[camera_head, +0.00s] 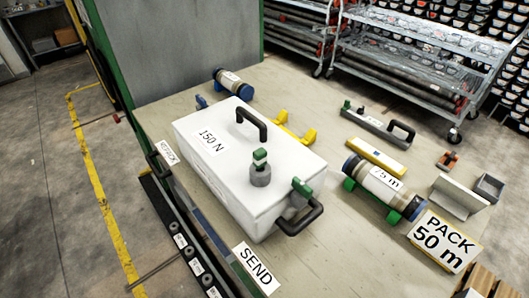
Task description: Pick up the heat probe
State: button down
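No object is labelled as the heat probe, so I cannot tell for sure which it is. A long grey tool (377,127) with a dark loop handle at its right end and small green and dark knobs at its left end lies on the bench at the right; it may be the probe. A yellow bar (375,156) lies just in front of it, apart from it. My gripper is not in view.
A large white box marked 150 N (247,165) fills the bench's middle. A 75 m core liner (383,187) rests in green cradles; another liner (232,83) lies behind. Wire carts (420,55) stand behind.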

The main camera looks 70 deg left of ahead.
aim_at(260, 158)
jog(key=u, duration=1.55)
jog(key=z, duration=2.1)
jog(key=u, duration=2.3)
jog(key=i+l, duration=0.05)
jog(key=l, duration=0.05)
